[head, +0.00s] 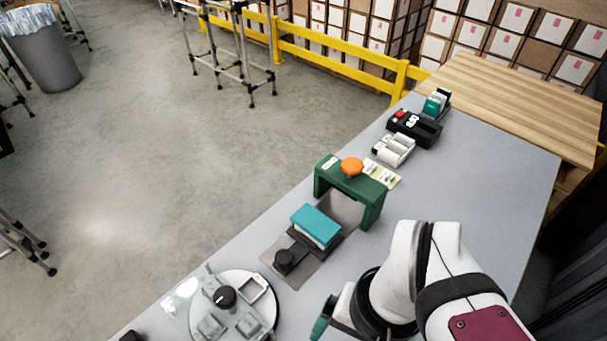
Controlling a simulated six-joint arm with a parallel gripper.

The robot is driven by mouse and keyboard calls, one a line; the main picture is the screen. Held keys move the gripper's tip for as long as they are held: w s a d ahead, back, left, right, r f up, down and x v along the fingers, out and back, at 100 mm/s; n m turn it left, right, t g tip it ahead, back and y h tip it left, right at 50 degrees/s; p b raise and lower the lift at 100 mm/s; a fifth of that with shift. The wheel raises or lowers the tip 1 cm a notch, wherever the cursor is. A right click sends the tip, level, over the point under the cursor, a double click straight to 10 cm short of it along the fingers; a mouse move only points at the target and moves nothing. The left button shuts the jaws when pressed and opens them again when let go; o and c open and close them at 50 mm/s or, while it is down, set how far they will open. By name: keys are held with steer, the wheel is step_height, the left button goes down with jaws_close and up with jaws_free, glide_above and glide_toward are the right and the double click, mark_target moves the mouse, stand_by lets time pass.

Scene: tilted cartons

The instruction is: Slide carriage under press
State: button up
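The carriage (312,243) is a dark sliding plate on a grey track. The press (372,200) is a green arch with an orange button (352,166) on top. The carriage sits in front of the arch on the track, with its block outside the opening. My gripper is not clearly visible; only my white arm and a small teal-green part near the bottom show, right of the knob and apart from it.
A round turntable (264,315) with several trays and a black knob stands at the near left. White holders (394,149), a black device (414,128) and a green card holder (437,103) stand beyond the press. The grey table (480,180) is clear right of the press.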

steer(key=shift+w, duration=0.1)
steer(key=shift+c, duration=0.5)
steer(key=n+h, duration=0.2)
steer(key=n, duration=1)
glide_above(286, 257)
step_height(286, 257, down, 2)
step_height(286, 257, down, 16)
steer(key=shift+a, duration=0.15)
jaws_close()
